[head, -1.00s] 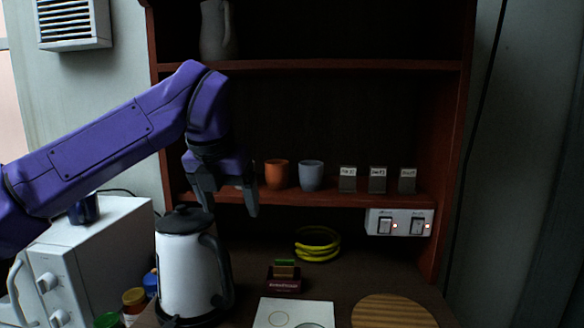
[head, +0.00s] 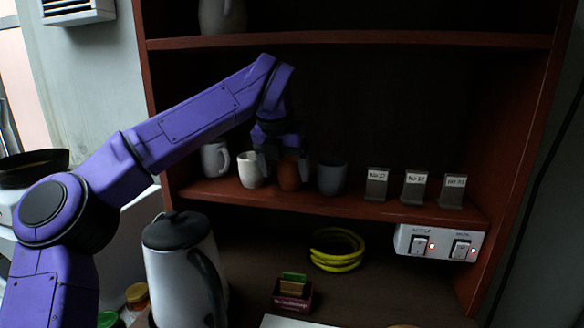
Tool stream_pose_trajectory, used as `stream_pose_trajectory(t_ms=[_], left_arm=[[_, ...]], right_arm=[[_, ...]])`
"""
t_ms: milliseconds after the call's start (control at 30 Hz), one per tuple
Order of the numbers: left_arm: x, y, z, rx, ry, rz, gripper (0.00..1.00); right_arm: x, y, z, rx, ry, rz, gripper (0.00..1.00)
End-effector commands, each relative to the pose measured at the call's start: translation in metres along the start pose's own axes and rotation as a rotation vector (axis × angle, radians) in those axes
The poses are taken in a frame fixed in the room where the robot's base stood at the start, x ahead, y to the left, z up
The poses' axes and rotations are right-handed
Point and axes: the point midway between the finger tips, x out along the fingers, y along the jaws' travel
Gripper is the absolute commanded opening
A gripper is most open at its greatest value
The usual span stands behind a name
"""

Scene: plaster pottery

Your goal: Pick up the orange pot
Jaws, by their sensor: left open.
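The orange pot (head: 289,176) stands on the middle shelf (head: 340,204) of the brown cabinet, between a white cup (head: 250,170) and a grey cup (head: 332,177). My left gripper (head: 283,168) reaches in from the left at the pot. Its fingers point down and sit apart, one at each side of the pot's upper part. It is open, and I cannot tell whether a finger touches the pot. The top of the pot is partly hidden by the gripper. My right gripper is not in view.
A white mug (head: 215,158) stands at the shelf's left. Several label stands (head: 415,187) are at its right, above a switch panel (head: 440,243). Below are a kettle (head: 182,265), yellow rings (head: 337,250) and a small card box (head: 292,293). The upper shelf (head: 350,39) is above my arm.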

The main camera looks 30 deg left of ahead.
Motion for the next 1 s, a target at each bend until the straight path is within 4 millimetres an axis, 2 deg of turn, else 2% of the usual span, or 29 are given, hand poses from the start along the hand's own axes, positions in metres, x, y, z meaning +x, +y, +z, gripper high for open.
stream_pose_trajectory(t_ms=[100,200,300,500,567,600,633,1000], left_arm=[[0.005,-0.001,0.026,0.001,0.004,0.001,0.80],[0.014,-0.001,0.039,0.000,0.003,0.000,0.80],[0.025,-0.001,0.036,0.002,0.002,-0.001,0.80],[0.027,-0.001,0.036,0.001,0.000,0.000,0.80],[0.027,-0.001,0.035,0.001,0.000,0.000,0.60],[0.027,-0.001,0.035,0.001,0.000,0.000,0.47],[0.027,-0.001,0.035,0.001,0.000,0.000,0.39],[0.025,-0.001,0.036,0.001,0.000,0.000,0.39]], right_arm=[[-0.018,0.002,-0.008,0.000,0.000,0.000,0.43],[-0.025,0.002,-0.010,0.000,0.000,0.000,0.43],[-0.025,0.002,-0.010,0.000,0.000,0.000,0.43],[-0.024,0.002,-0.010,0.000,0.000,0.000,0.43],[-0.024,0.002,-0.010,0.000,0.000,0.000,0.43],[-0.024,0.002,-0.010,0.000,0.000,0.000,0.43],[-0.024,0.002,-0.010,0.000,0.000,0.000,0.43],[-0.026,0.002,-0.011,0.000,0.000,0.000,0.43]])
